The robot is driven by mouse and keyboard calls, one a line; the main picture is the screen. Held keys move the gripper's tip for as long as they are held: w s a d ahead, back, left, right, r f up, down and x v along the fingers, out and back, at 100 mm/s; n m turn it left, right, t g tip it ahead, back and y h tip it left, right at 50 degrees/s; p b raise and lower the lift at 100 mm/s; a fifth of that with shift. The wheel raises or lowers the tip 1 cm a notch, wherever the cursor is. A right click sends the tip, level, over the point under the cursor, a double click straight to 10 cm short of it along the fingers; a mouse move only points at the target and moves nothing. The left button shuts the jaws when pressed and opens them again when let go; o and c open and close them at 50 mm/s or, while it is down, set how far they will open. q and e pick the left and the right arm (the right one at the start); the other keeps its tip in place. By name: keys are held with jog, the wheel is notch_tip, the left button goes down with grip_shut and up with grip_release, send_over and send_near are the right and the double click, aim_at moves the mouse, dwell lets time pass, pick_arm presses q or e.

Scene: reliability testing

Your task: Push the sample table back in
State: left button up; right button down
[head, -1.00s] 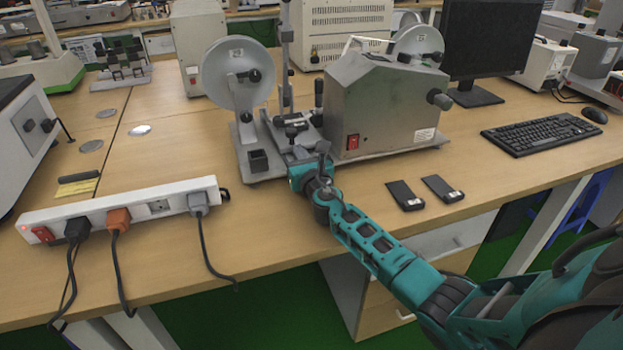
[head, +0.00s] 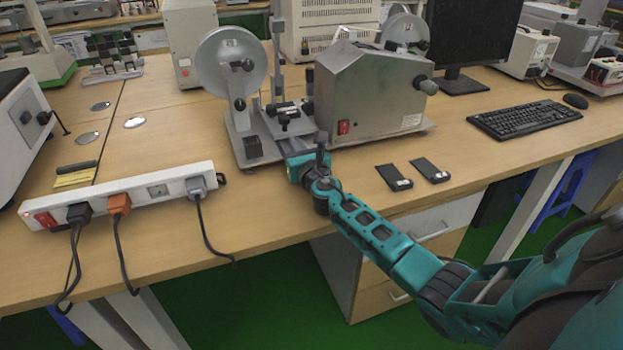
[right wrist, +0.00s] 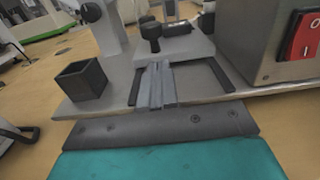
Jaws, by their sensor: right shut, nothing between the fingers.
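The sample table (head: 287,121) is a small grey stage with dark knobs on the metal test machine, between its round wheel and its grey housing. It also shows in the right wrist view (right wrist: 178,50). My right gripper (head: 289,144) is at the front of the machine base, with its fingers pointing at the sample table. In the right wrist view, its fingers (right wrist: 157,72) are shut and empty, just in front of the table and its knob. I cannot tell whether the tips touch it. My left gripper is not in view.
The wheel (head: 231,65) stands left of the stage and the grey housing (head: 375,97) with a red switch stands right. A white power strip (head: 140,192) with cords lies at front left. Two small black slabs (head: 394,177) lie to the right. The wooden bench front is mostly clear.

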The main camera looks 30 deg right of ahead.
jog(key=p+v, duration=0.1)
jog(key=v, duration=0.2)
jog(key=shift+s+a+r, duration=0.1)
jog(key=shift+s+r, duration=0.05)
jog(key=p+v, duration=0.1)
jog(key=v, duration=0.4)
jog(key=shift+s, duration=0.35)
jog(key=shift+s+a+f, duration=0.1)
jog(key=shift+s, duration=0.3)
jog(key=shift+s+a+f, duration=0.1)
jog(key=shift+s+f, duration=0.05)
jog(key=shift+s, duration=0.25)
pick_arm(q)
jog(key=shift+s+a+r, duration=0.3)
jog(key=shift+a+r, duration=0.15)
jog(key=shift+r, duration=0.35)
pick_arm(e)
jog(key=shift+s, duration=0.1)
